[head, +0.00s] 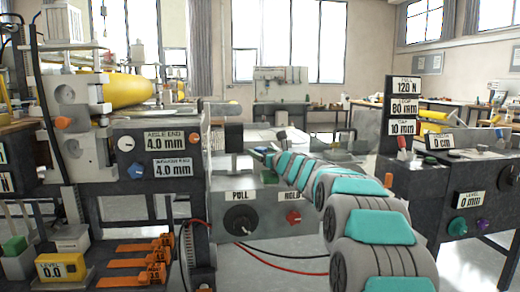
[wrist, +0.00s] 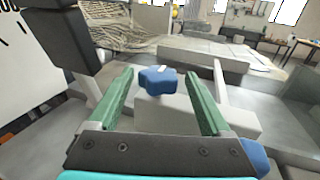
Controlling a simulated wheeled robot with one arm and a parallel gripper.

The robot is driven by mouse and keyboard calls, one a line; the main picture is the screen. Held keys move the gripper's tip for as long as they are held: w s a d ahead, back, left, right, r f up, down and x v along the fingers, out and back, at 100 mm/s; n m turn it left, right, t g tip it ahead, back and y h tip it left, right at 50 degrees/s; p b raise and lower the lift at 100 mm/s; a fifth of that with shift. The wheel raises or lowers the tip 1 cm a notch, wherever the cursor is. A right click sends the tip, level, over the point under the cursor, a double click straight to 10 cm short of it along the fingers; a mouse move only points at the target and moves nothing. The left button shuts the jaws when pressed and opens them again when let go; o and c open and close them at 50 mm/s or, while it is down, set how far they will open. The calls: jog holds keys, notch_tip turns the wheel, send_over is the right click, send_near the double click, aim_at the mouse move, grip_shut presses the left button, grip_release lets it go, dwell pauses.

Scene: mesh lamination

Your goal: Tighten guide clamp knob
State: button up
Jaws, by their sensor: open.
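A blue lobed knob (wrist: 158,82) with a small white mark on top sits on a light grey block (wrist: 180,115) in the wrist view. I take it to be the guide clamp knob. My gripper (wrist: 158,76) is open, with one green finger left of the knob and one right of it. The knob appears between the fingers near their tips, with gaps on both sides; I cannot tell its exact depth. In the head view my gripper (head: 262,152) is small and far off, and the knob cannot be made out there.
A dark upright post (wrist: 62,40) stands close left of my gripper in the wrist view. A grey plate (wrist: 204,60) lies behind the knob. In the head view, a control box (head: 258,208) with black and red dials is below my arm, and a yellow roller (head: 130,90) is at left.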

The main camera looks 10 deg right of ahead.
jog(key=shift+w+a+r, duration=0.1)
jog(key=shift+w+a, duration=0.15)
jog(key=shift+w, duration=0.35)
grip_shut()
dwell(0.4)
